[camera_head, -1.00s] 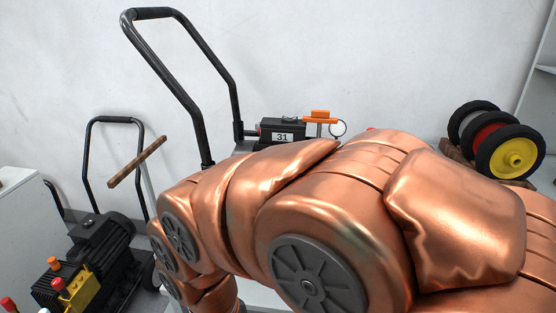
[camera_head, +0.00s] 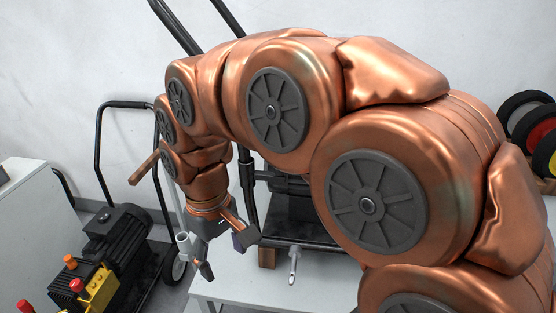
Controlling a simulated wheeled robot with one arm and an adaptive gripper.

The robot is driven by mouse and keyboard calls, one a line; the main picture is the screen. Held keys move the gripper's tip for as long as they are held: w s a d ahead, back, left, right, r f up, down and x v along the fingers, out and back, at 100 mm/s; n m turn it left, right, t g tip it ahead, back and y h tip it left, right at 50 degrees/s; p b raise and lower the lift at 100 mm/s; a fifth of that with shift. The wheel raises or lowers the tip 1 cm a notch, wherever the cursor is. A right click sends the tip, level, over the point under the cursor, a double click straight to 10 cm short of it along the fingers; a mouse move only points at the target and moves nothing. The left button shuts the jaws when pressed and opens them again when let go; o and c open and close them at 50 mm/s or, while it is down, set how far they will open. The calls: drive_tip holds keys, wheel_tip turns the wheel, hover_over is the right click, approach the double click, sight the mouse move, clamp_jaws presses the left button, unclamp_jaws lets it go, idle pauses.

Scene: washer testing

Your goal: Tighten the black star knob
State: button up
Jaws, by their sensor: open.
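I cannot make out the black star knob; my copper arm covers much of the middle and right of the head view. My gripper (camera_head: 226,256) points down, with its dark fingers spread apart and nothing seen between them. It is over the left edge of the white table (camera_head: 236,290). A black machine (camera_head: 288,232) stands on the table behind my arm, mostly hidden.
A black motor pump with yellow parts (camera_head: 98,282) stands on the floor at lower left, with a black handle frame (camera_head: 98,150) behind it. A white cabinet (camera_head: 30,235) is at far left. Black-tyred wheels (camera_head: 530,125) are at far right. A wooden stick (camera_head: 143,168) shows beside my arm.

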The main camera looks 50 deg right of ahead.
drive_tip(key=w+d+r, duration=0.4)
drive_tip(key=w+d, duration=0.2)
drive_tip(key=w, duration=0.2)
drive_tip(key=w+d+r+m, duration=0.1)
drive_tip(key=d, duration=0.6)
drive_tip(key=w+d+r+m, duration=0.1)
drive_tip(key=w+d, duration=0.1)
drive_tip(key=d, duration=0.6)
drive_tip(key=w+d+r+m+t, duration=0.1)
drive_tip(key=w+d, duration=0.1)
drive_tip(key=d, duration=0.5)
drive_tip(key=shift+w+d+r+m, duration=0.15)
drive_tip(key=shift+d+r+m, duration=0.05)
drive_tip(key=shift+r+m, duration=0.15)
drive_tip(key=shift+d+f, duration=0.15)
drive_tip(key=shift+d, duration=0.15)
drive_tip(key=shift+f, duration=3.75)
